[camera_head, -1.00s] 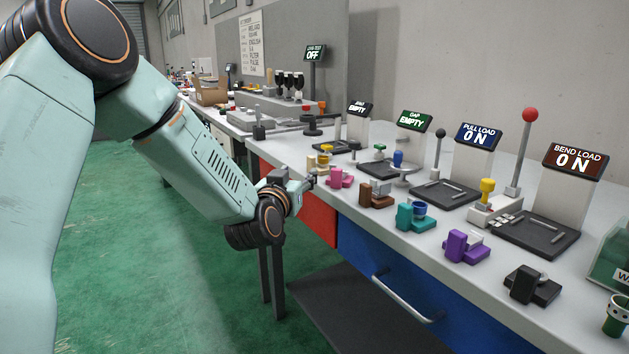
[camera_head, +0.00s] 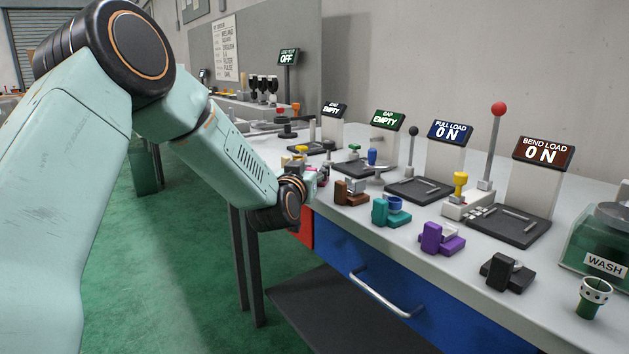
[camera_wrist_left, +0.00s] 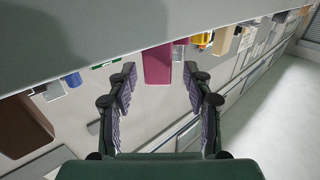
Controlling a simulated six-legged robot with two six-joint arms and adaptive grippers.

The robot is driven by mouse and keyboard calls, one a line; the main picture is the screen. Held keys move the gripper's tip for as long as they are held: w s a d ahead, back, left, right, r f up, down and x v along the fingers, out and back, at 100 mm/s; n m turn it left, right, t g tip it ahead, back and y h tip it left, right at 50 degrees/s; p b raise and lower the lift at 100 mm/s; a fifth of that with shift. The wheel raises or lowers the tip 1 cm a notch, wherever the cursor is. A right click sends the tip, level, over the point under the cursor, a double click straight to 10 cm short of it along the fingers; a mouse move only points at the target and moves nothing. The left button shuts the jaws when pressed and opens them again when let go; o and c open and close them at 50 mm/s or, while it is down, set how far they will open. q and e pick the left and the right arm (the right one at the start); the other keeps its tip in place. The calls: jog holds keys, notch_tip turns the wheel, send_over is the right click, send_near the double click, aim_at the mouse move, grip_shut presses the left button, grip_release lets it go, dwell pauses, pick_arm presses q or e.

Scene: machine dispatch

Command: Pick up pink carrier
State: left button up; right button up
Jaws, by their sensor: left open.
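The pink carrier (camera_wrist_left: 157,64) shows in the left wrist view as a pink block between and a little beyond my left gripper's fingers. In the head view only small bits of the pink carrier (camera_head: 324,170) show, with my left gripper (camera_head: 311,168) in front of most of it. My left gripper also shows in the left wrist view (camera_wrist_left: 160,78), with its two fingers apart, one on each side of the carrier. I cannot tell whether either finger touches it. My right gripper is not in view.
Brown (camera_head: 350,193), teal (camera_head: 391,211) and purple (camera_head: 441,238) carriers stand along the bench's front edge. A black carrier (camera_head: 506,272) and a green cup (camera_head: 593,297) are nearer. Dark test plates and lit signs stand behind. The drawer handle (camera_head: 386,294) sticks out below.

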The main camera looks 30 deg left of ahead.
pick_arm(q)
jog(key=shift+d, duration=0.1)
jog(key=shift+c, duration=0.2)
jog(key=shift+c, duration=0.7)
grip_shut()
